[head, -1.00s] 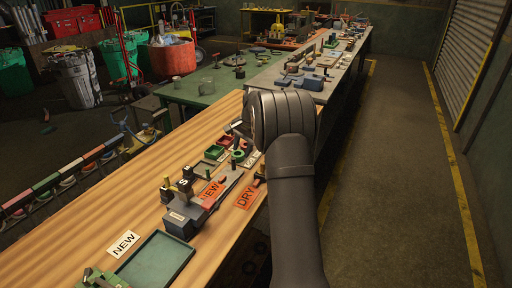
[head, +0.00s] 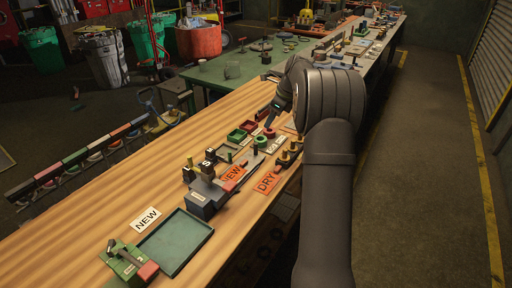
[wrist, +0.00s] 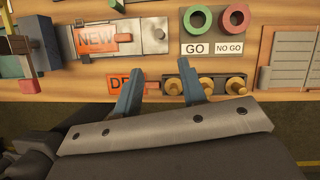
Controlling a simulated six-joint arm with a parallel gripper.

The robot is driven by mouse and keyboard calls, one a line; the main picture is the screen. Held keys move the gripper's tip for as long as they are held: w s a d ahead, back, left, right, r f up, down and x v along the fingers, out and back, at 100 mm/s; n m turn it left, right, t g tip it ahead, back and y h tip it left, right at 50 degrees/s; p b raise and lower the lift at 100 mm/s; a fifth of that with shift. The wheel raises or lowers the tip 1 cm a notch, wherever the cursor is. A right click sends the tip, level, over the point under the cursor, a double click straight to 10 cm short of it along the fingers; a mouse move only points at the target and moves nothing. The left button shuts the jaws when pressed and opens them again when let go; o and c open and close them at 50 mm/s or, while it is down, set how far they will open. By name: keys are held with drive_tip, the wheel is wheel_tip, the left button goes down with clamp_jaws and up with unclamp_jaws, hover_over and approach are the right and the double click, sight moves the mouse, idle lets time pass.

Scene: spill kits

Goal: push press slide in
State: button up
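A grey press-like fixture (head: 205,192) with dark blocks and a brass-coloured post stands on the wooden bench. A flat grey metal slide (wrist: 140,35) with an orange NEW tag (wrist: 98,39) shows at the top of the wrist view; the tag also shows in the head view (head: 232,176). My gripper (wrist: 165,74) is open, its two blue-grey fingers apart, with nothing held between them. Its fingertips lie below the slide in the wrist view, near an orange DRY tag (wrist: 126,80) and a row of brass knobs (wrist: 204,86). In the head view my arm partly hides the gripper (head: 275,112).
A GO / NO GO plate (wrist: 213,48) with a green ring (wrist: 197,19) and a red ring (wrist: 236,18) lies beside the slide. A green tray (head: 174,243) and a green fixture (head: 128,262) sit at the bench's near end. Bare wood lies left of the fixtures.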

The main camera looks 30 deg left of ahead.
sight(256, 154)
drive_tip(key=x, duration=1.5)
drive_tip(key=shift+s+f, duration=0.1)
drive_tip(key=shift+f, duration=0.15)
clamp_jaws()
